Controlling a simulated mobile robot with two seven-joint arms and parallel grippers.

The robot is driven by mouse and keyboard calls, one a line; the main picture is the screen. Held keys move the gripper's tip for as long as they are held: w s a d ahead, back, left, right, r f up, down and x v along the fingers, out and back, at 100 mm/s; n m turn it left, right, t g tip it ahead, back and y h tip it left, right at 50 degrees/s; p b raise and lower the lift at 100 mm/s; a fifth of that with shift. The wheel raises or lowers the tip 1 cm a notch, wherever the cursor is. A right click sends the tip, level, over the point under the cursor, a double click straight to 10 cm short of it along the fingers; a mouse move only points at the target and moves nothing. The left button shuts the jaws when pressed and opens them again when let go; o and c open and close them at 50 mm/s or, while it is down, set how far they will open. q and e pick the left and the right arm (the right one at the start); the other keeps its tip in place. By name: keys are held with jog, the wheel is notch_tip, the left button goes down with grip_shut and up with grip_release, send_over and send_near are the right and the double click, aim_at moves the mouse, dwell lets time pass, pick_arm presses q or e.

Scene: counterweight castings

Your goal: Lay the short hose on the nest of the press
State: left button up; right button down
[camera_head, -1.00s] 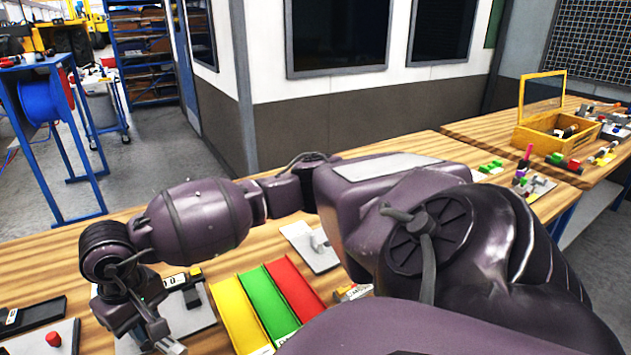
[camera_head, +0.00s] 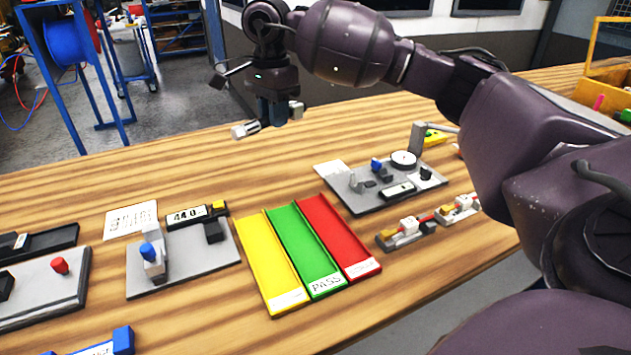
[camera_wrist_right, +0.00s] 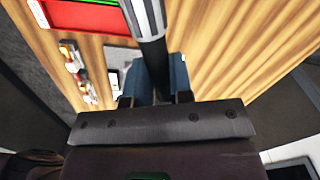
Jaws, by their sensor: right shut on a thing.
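My right gripper (camera_head: 279,118) is shut on the short hose (camera_head: 254,127), a black tube with silver ends, and holds it above the far part of the wooden bench. In the right wrist view the hose (camera_wrist_right: 149,25) sticks out from between the blue fingertips (camera_wrist_right: 163,78), its silver ferrule toward the top edge. Which station is the press I cannot tell for sure. A grey plate with a red button (camera_head: 60,265) stands at far left, partly cut off. Another grey plate (camera_head: 190,262) carries a blue-topped post and a display. My left gripper is not in view.
Yellow (camera_head: 270,265), green (camera_head: 307,252) and red (camera_head: 340,238) trays lie mid-bench. Behind them to the right is a grey fixture with a round dial (camera_head: 403,159). Small parts on holders (camera_head: 407,232) lie near the front edge. The bench below the gripper is clear.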

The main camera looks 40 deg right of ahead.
jog(key=w+d+m+b, duration=0.1)
jog(key=w+d+m, duration=0.1)
jog(key=m, duration=0.1)
jog(key=m+b, duration=0.1)
jog(key=b, duration=0.1)
send_over(285, 190)
notch_tip(285, 190, down, 13)
jog(key=shift+s+r, duration=0.1)
jog(key=shift+r, duration=0.05)
notch_tip(285, 190, down, 6)
jog(key=shift+r+b, duration=0.1)
jog(key=shift+b, duration=0.5)
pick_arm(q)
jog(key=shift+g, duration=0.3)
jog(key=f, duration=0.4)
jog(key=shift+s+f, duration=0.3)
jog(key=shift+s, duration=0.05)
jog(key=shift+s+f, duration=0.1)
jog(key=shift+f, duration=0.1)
pick_arm(e)
jog(key=c, duration=1)
grip_release()
